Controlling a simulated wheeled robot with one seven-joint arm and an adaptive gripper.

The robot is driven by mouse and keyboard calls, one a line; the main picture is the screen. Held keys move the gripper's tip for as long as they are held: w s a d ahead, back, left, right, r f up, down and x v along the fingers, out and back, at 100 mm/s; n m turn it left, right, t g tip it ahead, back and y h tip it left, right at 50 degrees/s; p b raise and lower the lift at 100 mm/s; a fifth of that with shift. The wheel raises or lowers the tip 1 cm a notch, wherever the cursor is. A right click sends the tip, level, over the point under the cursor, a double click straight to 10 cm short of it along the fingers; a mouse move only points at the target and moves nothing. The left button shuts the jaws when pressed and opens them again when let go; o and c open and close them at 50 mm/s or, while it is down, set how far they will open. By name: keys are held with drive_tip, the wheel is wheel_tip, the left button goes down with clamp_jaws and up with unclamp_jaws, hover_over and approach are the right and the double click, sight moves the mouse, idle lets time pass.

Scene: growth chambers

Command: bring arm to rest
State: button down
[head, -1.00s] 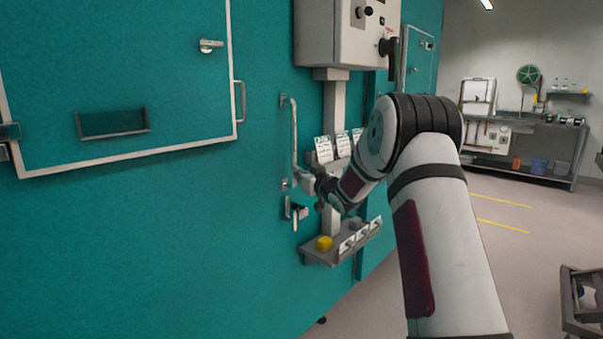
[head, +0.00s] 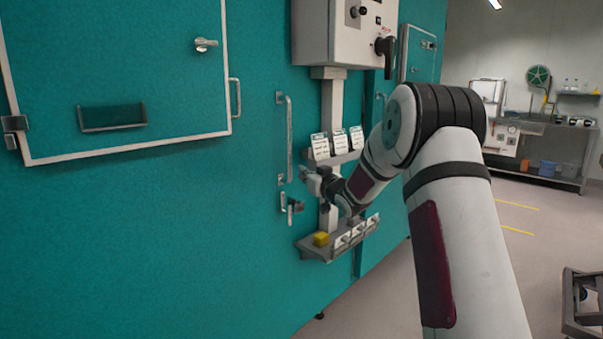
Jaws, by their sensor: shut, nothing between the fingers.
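My arm reaches from the lower right toward the teal chamber wall (head: 150,230). My gripper (head: 308,178) is small at the far end of the arm, beside the lower end of a vertical handle (head: 288,135) and above a small latch (head: 291,207). It is shut with nothing seen in it. The fingers are too small to tell if they touch anything. My wrist passes in front of the grey post that carries the shelves.
A small shelf (head: 312,252) below my wrist holds a yellow block (head: 321,239). White cards (head: 338,145) stand on a ledge above. A grey control box (head: 343,32) hangs higher. Open floor (head: 530,265) lies right, with a cart (head: 582,300) at the edge.

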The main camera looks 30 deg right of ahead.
drive_tip(key=s+a+r+m+g+h, duration=0.15)
drive_tip(key=s+a+g, duration=0.25)
drive_tip(key=s, duration=0.8)
drive_tip(key=s+a+r+g+h, duration=0.2)
drive_tip(key=s+a+g, duration=0.15)
drive_tip(key=s, duration=0.85)
drive_tip(key=s+a+f+g+y, duration=0.1)
drive_tip(key=s+a+f+g, duration=0.3)
drive_tip(key=s, duration=0.9)
drive_tip(key=s+a+n+g+y+p, duration=0.15)
drive_tip(key=s+a, duration=0.35)
drive_tip(key=s, duration=0.7)
drive_tip(key=s+a+f+g, duration=0.3)
drive_tip(key=s+a+g, duration=0.15)
drive_tip(key=s, duration=0.85)
wheel_tip(320, 180, up, 17)
drive_tip(key=t+p, duration=0.4)
drive_tip(key=p, duration=1)
drive_tip(key=shift+w+f, duration=0.15)
drive_tip(key=shift+w, duration=0.3)
